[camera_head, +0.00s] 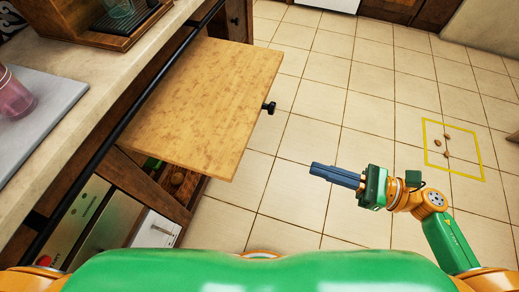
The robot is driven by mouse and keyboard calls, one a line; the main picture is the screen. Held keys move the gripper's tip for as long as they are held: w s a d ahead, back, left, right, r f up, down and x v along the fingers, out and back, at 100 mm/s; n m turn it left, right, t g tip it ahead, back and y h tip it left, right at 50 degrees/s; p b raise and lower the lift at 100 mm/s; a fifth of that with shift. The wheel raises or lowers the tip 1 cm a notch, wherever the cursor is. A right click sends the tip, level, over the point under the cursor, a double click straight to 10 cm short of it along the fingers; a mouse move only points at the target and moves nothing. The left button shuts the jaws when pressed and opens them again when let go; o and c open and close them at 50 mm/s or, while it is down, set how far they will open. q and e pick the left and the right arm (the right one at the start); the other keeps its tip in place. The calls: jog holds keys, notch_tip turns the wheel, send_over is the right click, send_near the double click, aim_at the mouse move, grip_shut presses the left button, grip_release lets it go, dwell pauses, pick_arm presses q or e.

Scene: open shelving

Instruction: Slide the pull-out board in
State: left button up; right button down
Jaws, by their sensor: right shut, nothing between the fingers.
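The pull-out board (205,100) is a flat light-wood panel that sticks out from the cabinet under the counter, over the tiled floor. A small dark knob (268,107) sits on its outer edge. My right gripper (313,170) is shut and empty, with its blue fingers pointing left towards the board. In the picture it is below and to the right of the knob, apart from it. My left gripper is not in view.
The counter (75,75) with a black rail (120,125) runs along the left. A pink cup (14,95) stands on a grey slab. Below the board is an open compartment with items. The tiled floor on the right is clear except for small brown bits inside a yellow outline (452,177).

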aim_at(243, 153)
jog(key=shift+n+g, duration=0.3)
jog(key=shift+n, duration=0.2)
jog(key=p+x, duration=0.1)
jog(key=x, duration=0.3)
jog(key=s+p+x, duration=0.1)
jog(key=x, duration=0.3)
jog(key=r+p+x, duration=0.1)
jog(key=p+x, duration=0.1)
jog(key=x, duration=0.3)
jog(key=shift+s+a, duration=0.2)
jog(key=shift+s, duration=0.05)
jog(key=shift+w+a+f, duration=0.1)
jog(key=shift+w+a, duration=0.05)
jog(key=shift+a, duration=0.3)
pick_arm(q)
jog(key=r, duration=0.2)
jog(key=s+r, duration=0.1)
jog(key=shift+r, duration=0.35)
pick_arm(e)
jog(key=shift+a, duration=0.1)
